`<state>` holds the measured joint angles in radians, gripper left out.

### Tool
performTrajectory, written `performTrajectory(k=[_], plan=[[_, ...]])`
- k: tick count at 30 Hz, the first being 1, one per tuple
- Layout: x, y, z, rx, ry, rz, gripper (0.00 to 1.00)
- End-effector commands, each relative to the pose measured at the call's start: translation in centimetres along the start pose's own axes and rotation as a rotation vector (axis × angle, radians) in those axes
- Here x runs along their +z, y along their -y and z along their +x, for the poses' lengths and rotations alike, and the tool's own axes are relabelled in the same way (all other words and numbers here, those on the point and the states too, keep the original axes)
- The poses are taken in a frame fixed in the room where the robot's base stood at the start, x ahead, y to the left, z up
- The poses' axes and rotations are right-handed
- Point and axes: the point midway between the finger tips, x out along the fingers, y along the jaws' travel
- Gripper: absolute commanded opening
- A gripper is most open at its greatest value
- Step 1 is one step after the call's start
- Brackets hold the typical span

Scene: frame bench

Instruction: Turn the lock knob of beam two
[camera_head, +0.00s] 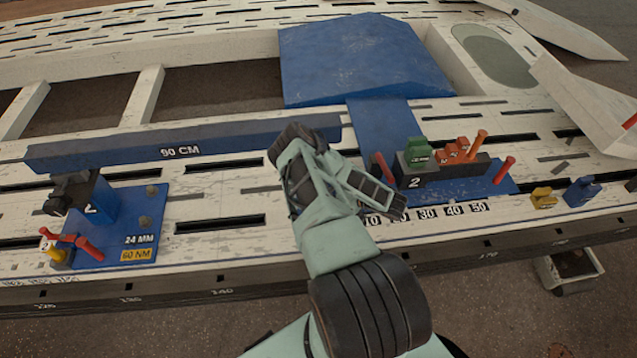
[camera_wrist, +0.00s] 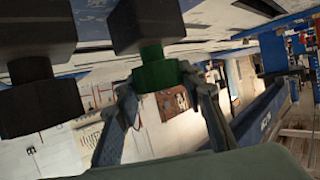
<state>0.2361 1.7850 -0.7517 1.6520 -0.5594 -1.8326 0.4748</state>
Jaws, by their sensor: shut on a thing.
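My gripper (camera_wrist: 160,80) is shut on a green knob (camera_wrist: 156,64) in the wrist view, with one finger on each side of it. The knob joins a dark block (camera_wrist: 145,22) at the top of that view. In the head view my gripper (camera_head: 380,197) is over the middle of the bench, left of a black block (camera_head: 416,181) marked 2. A green piece (camera_head: 418,150) sits on this block; I cannot tell whether it is the held knob. A blue beam (camera_head: 110,151) marked 90 CM lies to the left, partly behind my arm; it also shows in the wrist view (camera_wrist: 262,122).
Orange pieces (camera_head: 455,150) and red handles (camera_head: 503,170) stand right of the green piece. A blue stand (camera_head: 96,206) marked 2 with red handles (camera_head: 80,243) is at the left. Yellow (camera_head: 543,198) and blue (camera_head: 582,191) pieces sit at the right. A second dark knob (camera_wrist: 35,100) is at left in the wrist view.

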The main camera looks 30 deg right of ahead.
Motion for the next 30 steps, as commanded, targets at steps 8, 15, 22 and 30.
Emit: performTrajectory(k=[8, 15, 22, 30], plan=[[-0.2, 0.0, 0.2, -0.009, -0.004, -0.008, 0.12], [-0.2, 0.0, 0.2, -0.009, -0.004, -0.007, 0.44], [-0.1, 0.0, 0.1, -0.008, -0.002, -0.005, 0.55], [0.0, -0.1, -0.8, -0.004, 0.000, -0.004, 0.55]])
